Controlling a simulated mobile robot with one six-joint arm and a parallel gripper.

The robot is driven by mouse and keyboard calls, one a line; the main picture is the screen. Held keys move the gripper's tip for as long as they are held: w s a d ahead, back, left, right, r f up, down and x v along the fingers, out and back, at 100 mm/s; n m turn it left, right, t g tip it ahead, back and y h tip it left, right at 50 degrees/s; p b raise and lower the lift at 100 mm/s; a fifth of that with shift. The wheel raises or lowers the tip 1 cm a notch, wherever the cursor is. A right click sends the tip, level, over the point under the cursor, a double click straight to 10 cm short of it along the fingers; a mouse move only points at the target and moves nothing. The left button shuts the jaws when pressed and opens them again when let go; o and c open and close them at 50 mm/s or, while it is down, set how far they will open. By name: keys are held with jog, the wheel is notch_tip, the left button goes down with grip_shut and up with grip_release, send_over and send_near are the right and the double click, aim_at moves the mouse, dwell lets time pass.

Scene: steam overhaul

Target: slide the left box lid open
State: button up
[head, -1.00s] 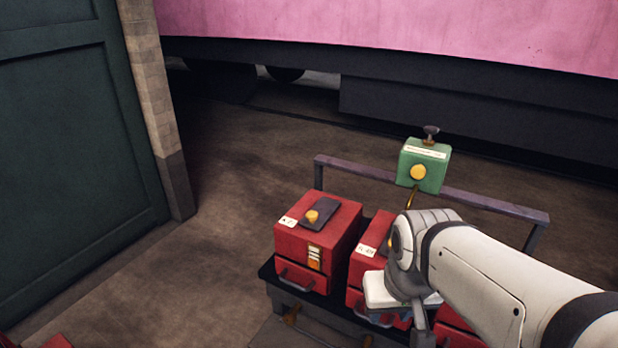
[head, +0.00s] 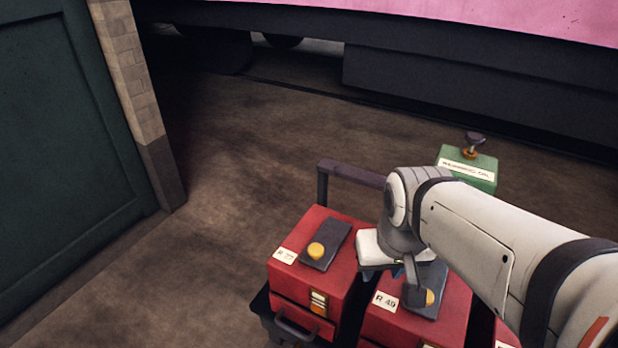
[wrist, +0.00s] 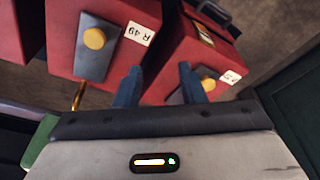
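The left red box (head: 308,258) has a dark sliding lid plate (head: 330,240) with a round yellow knob (head: 316,250) on top. Its lid seems to cover the top opening. In the wrist view the picture is turned, so this box (wrist: 185,50) is at the right, its yellow knob (wrist: 207,85) partly behind a finger. My gripper (wrist: 159,85) is open and empty, its two blue fingers apart. In the head view my gripper (head: 397,272) hangs between the left box and the R 49 box, above them; the arm hides part of it.
The R 49 red box (head: 385,320) stands right of the left box, with its own dark lid and knob. Open floor lies left of the boxes, before a dark green door (head: 70,150).

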jog(key=shift+o, duration=0.3)
jog(key=shift+s, duration=0.1)
jog(key=shift+o, duration=0.7)
jog(key=shift+a+r, duration=0.1)
jog(key=shift+a, duration=0.05)
jog(key=shift+o, duration=1.2)
jog(key=w+a+n+g+p, duration=0.1)
jog(key=w+a, duration=0.3)
jog(key=w, duration=0.4)
jog(key=shift+a+r+p, duration=0.15)
jog(key=shift+r+p, duration=0.05)
jog(key=shift+p, duration=0.5)
jog(key=n+g+p, duration=0.1)
jog(key=g+p, duration=0.1)
send_over(316, 249)
notch_tip(316, 249, down, 3)
jog(key=shift+f, duration=0.15)
jog(key=shift+w+f, duration=0.1)
jog(key=shift+f, duration=0.25)
notch_tip(316, 249, down, 7)
jog(key=shift+f, duration=0.1)
grip_shut()
